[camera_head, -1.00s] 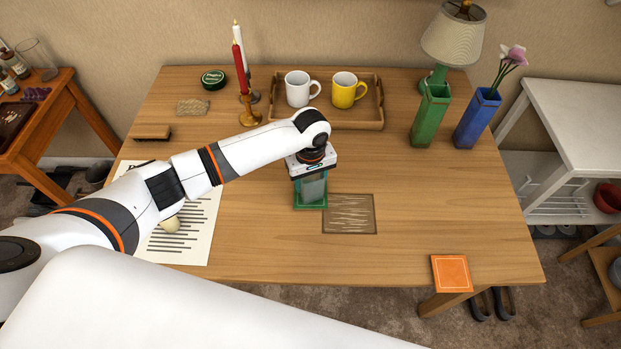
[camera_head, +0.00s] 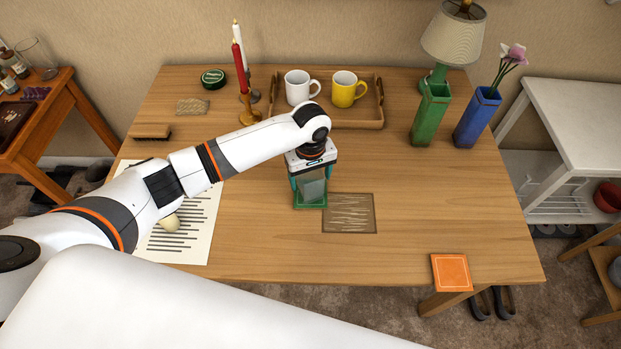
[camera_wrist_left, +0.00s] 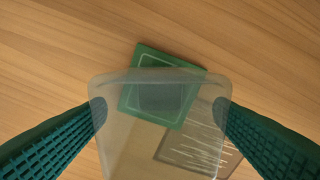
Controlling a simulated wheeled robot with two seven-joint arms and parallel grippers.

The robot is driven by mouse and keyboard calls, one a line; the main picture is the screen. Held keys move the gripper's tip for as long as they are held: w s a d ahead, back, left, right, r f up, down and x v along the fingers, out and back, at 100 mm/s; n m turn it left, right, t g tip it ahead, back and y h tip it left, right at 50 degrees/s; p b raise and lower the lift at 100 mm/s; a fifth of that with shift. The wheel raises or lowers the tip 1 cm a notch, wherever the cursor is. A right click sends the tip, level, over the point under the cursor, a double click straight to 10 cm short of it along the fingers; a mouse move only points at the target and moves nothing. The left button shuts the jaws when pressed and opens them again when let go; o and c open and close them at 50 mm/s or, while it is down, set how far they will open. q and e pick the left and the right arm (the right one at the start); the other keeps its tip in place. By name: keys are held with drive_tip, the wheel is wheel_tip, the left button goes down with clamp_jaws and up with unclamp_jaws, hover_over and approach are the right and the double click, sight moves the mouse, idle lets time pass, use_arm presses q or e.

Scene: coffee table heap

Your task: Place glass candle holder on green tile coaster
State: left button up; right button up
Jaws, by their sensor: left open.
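The clear glass candle holder (camera_head: 313,189) stands upright on the green tile coaster (camera_head: 310,206), near the middle of the table. In the left wrist view the glass candle holder (camera_wrist_left: 160,138) is see-through and large, with the green tile coaster (camera_wrist_left: 150,57) showing beneath and beyond it. My left gripper (camera_head: 312,181) is open around the holder from above, one teal finger on each side. In the left wrist view its fingers (camera_wrist_left: 160,112) lie close to the holder's sides; I cannot tell if they touch. My right gripper is out of view.
A brown patterned coaster (camera_head: 349,213) lies right beside the green one. A wooden tray (camera_head: 370,122) with two mugs, candlesticks, a green vase (camera_head: 431,115) and a blue vase (camera_head: 477,118) stand farther back. An orange tile (camera_head: 451,272) lies at the front right edge. The right middle of the table is clear.

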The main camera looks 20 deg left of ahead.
use_arm(q)
wheel_tip(320, 180, up, 11)
drive_tip(key=shift+f+b, duration=0.2)
drive_tip(key=shift+b, duration=0.15)
